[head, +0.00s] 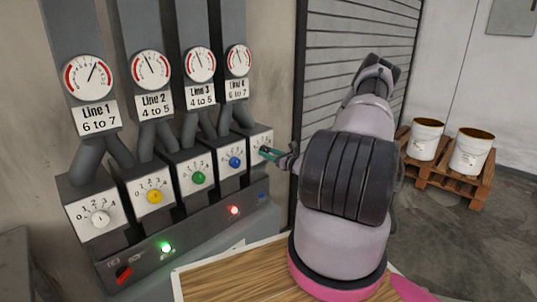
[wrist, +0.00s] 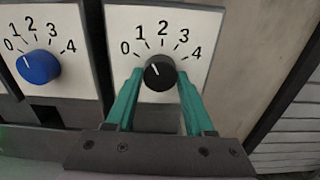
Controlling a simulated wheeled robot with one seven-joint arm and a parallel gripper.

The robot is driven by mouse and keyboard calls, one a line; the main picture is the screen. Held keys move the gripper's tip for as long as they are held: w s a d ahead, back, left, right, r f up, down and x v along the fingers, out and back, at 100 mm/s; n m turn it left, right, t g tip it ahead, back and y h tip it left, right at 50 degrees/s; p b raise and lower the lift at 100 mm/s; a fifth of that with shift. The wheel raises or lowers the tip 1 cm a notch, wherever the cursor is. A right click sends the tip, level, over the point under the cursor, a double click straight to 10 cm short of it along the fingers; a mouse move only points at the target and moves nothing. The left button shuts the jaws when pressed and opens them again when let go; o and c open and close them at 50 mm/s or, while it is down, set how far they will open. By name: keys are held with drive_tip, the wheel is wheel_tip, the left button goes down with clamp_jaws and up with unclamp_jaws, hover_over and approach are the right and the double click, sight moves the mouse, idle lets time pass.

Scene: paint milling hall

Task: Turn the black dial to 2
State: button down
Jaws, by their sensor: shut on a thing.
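The black dial (wrist: 160,73) sits on a white plate (wrist: 205,20) marked 0 to 4, seen in the wrist view. Its white pointer line leans up and to the left, roughly toward the 1. My gripper (wrist: 160,76) has one teal finger on each side of the dial and is shut on it. In the head view my gripper (head: 266,153) reaches in from the right to the last plate of the row. There the dial is hidden by the fingers.
A blue dial (wrist: 39,67) is on the neighbouring plate to the left. Green (head: 198,178), yellow (head: 155,196) and white (head: 100,217) dials continue the row. A red switch (head: 123,275) is below. Paint buckets (head: 469,152) stand on a pallet (head: 450,183) at right.

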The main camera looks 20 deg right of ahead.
drive_tip(key=shift+m, duration=2.7)
drive_tip(key=shift+c, duration=1.4)
unclamp_jaws()
drive_tip(key=v, duration=1.1)
drive_tip(key=shift+a+r, duration=0.1)
